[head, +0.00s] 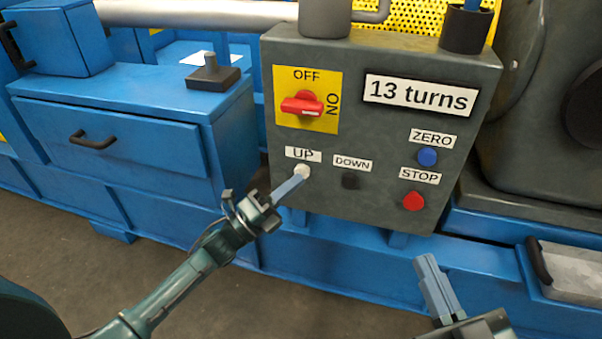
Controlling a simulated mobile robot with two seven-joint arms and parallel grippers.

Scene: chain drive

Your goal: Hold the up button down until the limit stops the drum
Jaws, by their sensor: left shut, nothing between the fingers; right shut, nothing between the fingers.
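The grey control box (350,130) carries a white up button (302,171) under the UP label. My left gripper (299,179) is shut and empty, with its fingertips at the up button, seemingly touching it; how far the button is pressed cannot be told. The display (420,95) reads 13 turns. The red rotary switch (302,104) on its yellow plate points toward ON. The black down button (350,181), blue zero button (428,157) and red stop button (413,201) are uncovered. My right gripper (427,262) is shut and empty below the box. The drum cannot be made out clearly.
A blue cabinet (130,125) with a black-handled drawer stands left of the box. A dark cup (467,30) and a grey cylinder (325,18) stand on the box. Blue framing runs below it. The floor in front is clear.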

